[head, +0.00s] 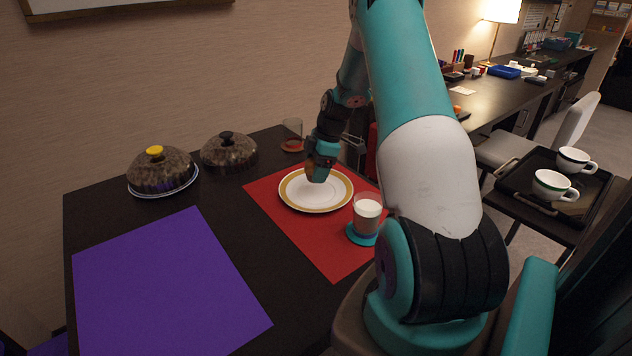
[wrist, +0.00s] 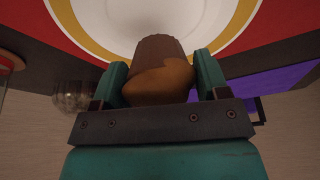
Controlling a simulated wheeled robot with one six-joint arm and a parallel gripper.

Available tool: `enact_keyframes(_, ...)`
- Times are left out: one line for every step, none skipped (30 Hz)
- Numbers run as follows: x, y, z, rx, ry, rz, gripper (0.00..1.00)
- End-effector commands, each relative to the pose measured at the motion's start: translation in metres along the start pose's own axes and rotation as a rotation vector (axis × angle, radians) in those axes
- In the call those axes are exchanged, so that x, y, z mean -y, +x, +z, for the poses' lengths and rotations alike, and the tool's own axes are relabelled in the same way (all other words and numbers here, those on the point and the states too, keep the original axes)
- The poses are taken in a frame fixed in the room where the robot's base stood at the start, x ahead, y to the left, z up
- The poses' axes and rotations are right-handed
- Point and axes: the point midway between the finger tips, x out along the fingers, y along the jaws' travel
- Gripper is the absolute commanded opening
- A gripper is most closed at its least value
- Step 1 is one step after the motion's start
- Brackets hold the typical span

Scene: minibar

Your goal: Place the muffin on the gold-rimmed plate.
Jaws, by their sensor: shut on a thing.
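The gold-rimmed plate (head: 317,205) lies on the red mat on the dark table. My gripper (head: 321,172) is over the plate, pointing down. In the wrist view my gripper (wrist: 161,88) is shut on the brown muffin (wrist: 160,68), with one finger on each side of it. The white plate (wrist: 242,30) with its gold band shows beyond the muffin. In the head view my gripper mostly hides the muffin. I cannot tell whether the muffin touches the plate.
A glass of milk (head: 367,212) on a teal coaster (head: 359,237) stands near the plate's front right. An empty glass (head: 292,131) stands behind. Two domed covers (head: 160,172) (head: 228,151) are at the back left. A purple mat (head: 165,285) lies bare at the front left.

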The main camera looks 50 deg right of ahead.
Motion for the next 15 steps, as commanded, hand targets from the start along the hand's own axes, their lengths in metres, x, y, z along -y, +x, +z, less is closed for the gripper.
enact_keyframes(0.000,0.003,0.001,0.000,0.000,0.000,0.44)
enact_keyframes(0.000,0.005,0.001,0.000,0.000,-0.001,0.44)
enact_keyframes(0.000,0.008,0.002,0.000,0.000,-0.001,0.44)
enact_keyframes(0.000,0.012,0.003,0.000,0.001,-0.001,0.44)
enact_keyframes(0.000,0.015,0.004,0.000,0.000,-0.001,0.44)
enact_keyframes(0.001,0.022,0.006,0.000,0.000,-0.003,0.44)
enact_keyframes(0.001,0.027,0.008,-0.001,0.000,-0.003,0.44)
enact_keyframes(0.000,0.031,0.009,-0.001,0.000,-0.002,0.44)
enact_keyframes(0.000,0.037,0.011,-0.001,0.000,-0.003,0.44)
enact_keyframes(0.000,0.040,0.012,-0.001,0.000,-0.002,0.44)
enact_keyframes(0.000,0.042,0.013,-0.001,0.000,0.000,0.44)
enact_keyframes(0.000,0.043,0.013,0.000,-0.001,0.001,0.44)
enact_keyframes(0.000,0.043,0.013,0.000,-0.001,0.002,0.44)
enact_keyframes(0.000,0.043,0.013,0.000,-0.001,0.002,0.44)
enact_keyframes(0.000,0.043,0.013,0.000,-0.001,0.002,0.44)
